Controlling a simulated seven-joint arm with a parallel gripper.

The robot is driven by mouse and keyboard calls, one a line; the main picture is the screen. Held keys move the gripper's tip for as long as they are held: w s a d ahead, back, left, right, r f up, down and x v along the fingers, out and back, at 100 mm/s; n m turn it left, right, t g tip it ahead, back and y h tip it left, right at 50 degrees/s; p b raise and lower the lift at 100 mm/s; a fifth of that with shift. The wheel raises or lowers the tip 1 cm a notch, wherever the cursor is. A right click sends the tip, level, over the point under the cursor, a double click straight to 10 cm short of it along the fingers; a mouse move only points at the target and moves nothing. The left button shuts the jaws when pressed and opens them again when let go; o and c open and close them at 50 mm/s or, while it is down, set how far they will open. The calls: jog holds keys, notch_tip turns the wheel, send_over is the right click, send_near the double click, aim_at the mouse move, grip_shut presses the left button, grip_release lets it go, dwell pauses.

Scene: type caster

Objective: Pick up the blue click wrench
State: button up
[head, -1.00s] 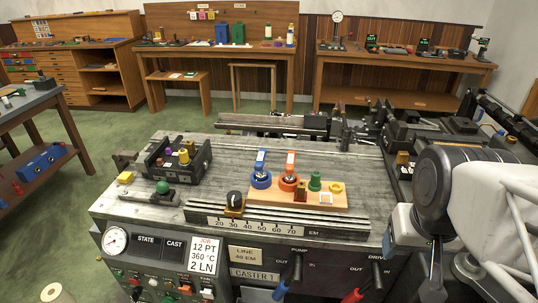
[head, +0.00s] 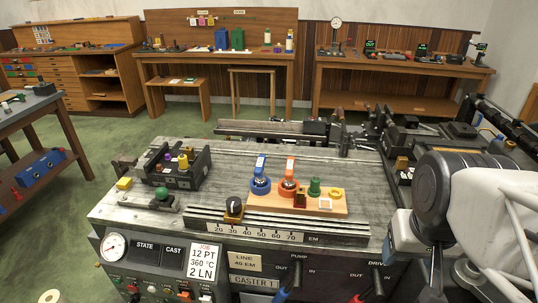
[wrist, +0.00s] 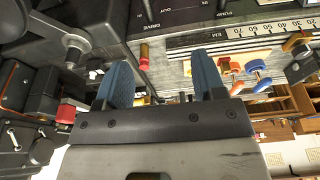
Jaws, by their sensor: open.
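The blue click wrench (head: 260,185) stands upright at the left end of a wooden board on the machine top, with a blue ring low down and a blue and white upper part. It also shows, upside down, in the wrist view (wrist: 262,85). An orange twin (head: 289,187) stands close to its right. My gripper (wrist: 162,82) has its two blue fingertips wide apart with nothing between them. It is well away from the blue wrench. In the head view my arm is at the right, and the fingertips are not clearly seen.
The wooden board (head: 315,208) also holds a green piece (head: 314,187) and a yellow ring (head: 337,192). A black knob (head: 234,206) stands in front by the scale rail (head: 270,230). A black holder (head: 176,170) is at the left. The machine top behind the board is clear.

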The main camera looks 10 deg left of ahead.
jog(key=shift+c, duration=0.2)
jog(key=g, duration=0.3)
send_over(260, 162)
jog(key=f, duration=0.6)
jog(key=shift+d+f, duration=0.1)
jog(key=shift+d, duration=0.15)
jog(key=shift+a+f, duration=0.1)
jog(key=shift+a, duration=0.1)
